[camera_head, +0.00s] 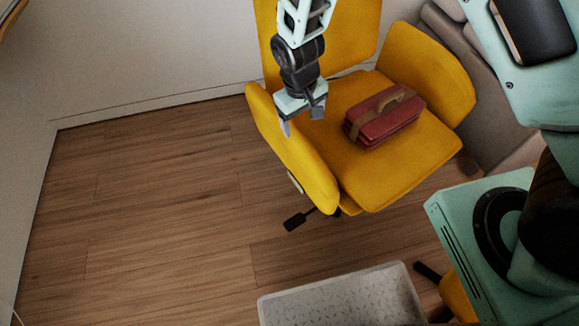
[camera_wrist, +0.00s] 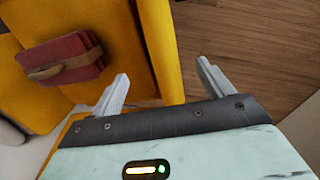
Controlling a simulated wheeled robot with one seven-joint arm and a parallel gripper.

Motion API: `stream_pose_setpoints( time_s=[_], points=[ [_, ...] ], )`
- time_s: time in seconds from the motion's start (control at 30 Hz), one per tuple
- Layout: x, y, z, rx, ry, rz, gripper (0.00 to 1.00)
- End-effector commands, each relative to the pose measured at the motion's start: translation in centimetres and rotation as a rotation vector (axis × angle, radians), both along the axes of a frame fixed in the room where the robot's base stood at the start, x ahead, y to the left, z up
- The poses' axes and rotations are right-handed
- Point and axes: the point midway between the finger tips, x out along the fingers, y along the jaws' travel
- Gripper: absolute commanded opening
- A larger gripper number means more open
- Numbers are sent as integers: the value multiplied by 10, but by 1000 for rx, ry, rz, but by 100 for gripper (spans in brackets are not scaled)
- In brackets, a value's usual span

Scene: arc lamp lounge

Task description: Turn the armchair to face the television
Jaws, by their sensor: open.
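The yellow armchair (camera_head: 352,172) stands by the back wall, its seat opening toward the lower right of the head view. A red bag (camera_head: 385,117) with a tan handle lies on its seat. My gripper (camera_head: 302,122) is open at the armchair's left armrest (camera_head: 295,145). In the wrist view the jaws (camera_wrist: 162,80) stand apart with the yellow armrest (camera_wrist: 160,40) between or just beyond them; I cannot tell whether they touch it. The red bag (camera_wrist: 68,60) shows left of the jaws. No television is in view.
A grey sofa (camera_head: 490,80) stands close behind the armchair's right side. A light grey patterned tray-like object (camera_head: 340,297) lies at the bottom. A dark lever or foot (camera_head: 297,220) sticks out under the armchair. The wooden floor (camera_head: 150,210) at left is clear up to the walls.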

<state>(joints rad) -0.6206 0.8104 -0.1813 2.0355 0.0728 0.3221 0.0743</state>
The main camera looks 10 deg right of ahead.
Motion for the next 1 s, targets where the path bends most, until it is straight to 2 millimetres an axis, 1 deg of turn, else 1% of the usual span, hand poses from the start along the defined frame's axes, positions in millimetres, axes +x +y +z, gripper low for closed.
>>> stream_pose_setpoints(
  time_s=[0.03, 0.17, 0.27, 0.8, 0.9, 1.0],
  points=[
    [2, -2, -6, -7, -3, -1, 80],
    [4, -4, -15, -11, -5, -2, 80],
    [4, -6, -28, -12, -3, -2, 80],
    [8, -18, -137, -11, -2, -2, 80],
    [9, -20, -154, -11, -3, -2, 80],
    [10, -21, -166, -9, -4, -2, 80]
  ],
)
